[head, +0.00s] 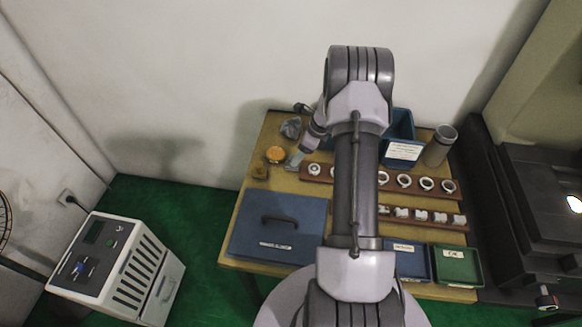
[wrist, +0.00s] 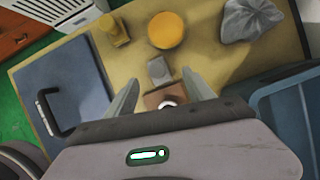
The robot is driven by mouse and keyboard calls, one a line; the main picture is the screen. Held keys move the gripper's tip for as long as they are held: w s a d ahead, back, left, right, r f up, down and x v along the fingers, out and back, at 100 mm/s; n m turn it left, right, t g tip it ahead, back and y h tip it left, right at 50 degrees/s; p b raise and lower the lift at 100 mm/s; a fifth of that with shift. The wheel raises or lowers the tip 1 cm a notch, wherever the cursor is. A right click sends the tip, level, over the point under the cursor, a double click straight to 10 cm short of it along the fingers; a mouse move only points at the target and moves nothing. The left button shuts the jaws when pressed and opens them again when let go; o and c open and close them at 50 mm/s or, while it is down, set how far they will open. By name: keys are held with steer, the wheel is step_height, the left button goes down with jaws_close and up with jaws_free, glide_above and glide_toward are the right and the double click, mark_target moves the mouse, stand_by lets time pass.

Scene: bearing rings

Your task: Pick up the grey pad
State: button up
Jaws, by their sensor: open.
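A small grey pad (wrist: 159,70) lies on the yellow-tan table top, between the orange round thing and the end of a brown wooden rack in the wrist view. My gripper (wrist: 161,77) is open, with one finger to each side of the pad in the picture. The jaws hold nothing. I cannot tell how high the fingertips are above the table. In the head view the pad (head: 295,159) shows small beside the end of my arm, and my fingers are hard to make out.
The orange round thing (wrist: 166,30), a yellow block (wrist: 113,30) and a crumpled grey cloth (wrist: 250,20) lie beyond the pad. The wooden rack (wrist: 160,97) with rings is close on the near side.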

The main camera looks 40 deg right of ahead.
steer(key=b+x, duration=0.2)
steer(key=x, duration=0.3)
steer(key=shift+a+f+b, duration=0.2)
steer(key=shift+a+b, duration=0.2)
steer(key=shift+w+f, duration=0.1)
steer(key=shift+w, duration=0.1)
steer(key=shift+c, duration=0.5)
jaws_close()
